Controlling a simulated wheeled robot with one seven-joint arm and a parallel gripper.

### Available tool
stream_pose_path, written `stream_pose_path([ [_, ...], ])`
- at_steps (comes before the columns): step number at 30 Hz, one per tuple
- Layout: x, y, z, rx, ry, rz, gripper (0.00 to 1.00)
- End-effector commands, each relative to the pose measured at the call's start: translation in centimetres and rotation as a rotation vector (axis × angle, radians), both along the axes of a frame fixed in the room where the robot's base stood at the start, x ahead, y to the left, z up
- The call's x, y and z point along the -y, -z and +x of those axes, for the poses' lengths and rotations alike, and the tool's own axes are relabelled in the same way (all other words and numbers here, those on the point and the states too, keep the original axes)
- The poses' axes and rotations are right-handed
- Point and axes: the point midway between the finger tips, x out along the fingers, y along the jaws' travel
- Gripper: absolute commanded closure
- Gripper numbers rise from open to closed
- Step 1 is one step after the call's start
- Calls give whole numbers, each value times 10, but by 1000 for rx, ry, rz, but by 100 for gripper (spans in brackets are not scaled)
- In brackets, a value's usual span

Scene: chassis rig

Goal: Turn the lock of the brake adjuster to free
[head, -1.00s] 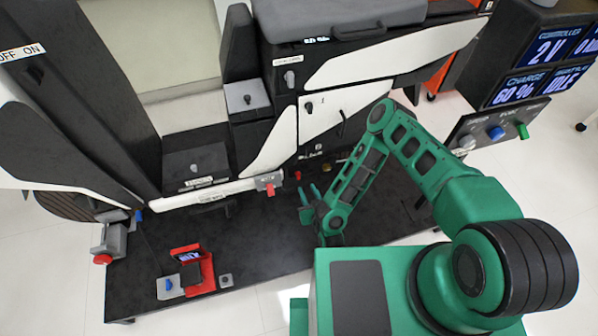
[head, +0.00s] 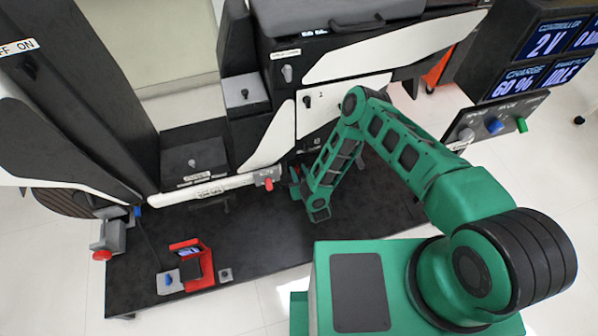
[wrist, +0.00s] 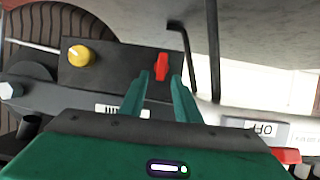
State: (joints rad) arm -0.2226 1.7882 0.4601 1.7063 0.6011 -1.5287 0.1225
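The brake adjuster appears as a dark block (wrist: 112,75) in the wrist view, with a round yellow knob (wrist: 80,55) on its left. A small red lever (wrist: 162,66), seemingly its lock, stands upright in the picture at the block's right end. My gripper (wrist: 162,76) is open, its two green fingertips on either side of the red lever's lower end. I cannot tell whether they touch it. A white label (wrist: 122,111) below the block is partly hidden by my gripper. In the head view my gripper (head: 296,183) is at the rig's lower edge, and my arm hides the adjuster.
A tyre (wrist: 20,30) is at the wrist view's left. A bent black rod (wrist: 186,55) stands close right of the fingers. A switch with an OFF label (wrist: 262,130) and red lever (head: 268,184) sits nearby. A red stand (head: 196,268) is on the dark platform (head: 250,240).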

Motion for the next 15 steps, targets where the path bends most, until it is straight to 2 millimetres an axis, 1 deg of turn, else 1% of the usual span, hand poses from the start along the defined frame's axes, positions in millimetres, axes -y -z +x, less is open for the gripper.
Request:
stream_pose_path([
  [2, 0, 0, 0, 0, 0, 0, 70],
  [3, 0, 0, 0, 0, 0, 0, 73],
  [5, 0, 0, 0, 0, 0, 0, 87],
  [6, 0, 0, 0, 0, 0, 0, 97],
  [7, 0, 0, 0, 0, 0, 0, 100],
  [15, 1, 0, 0, -2, -1, 9, 100],
])
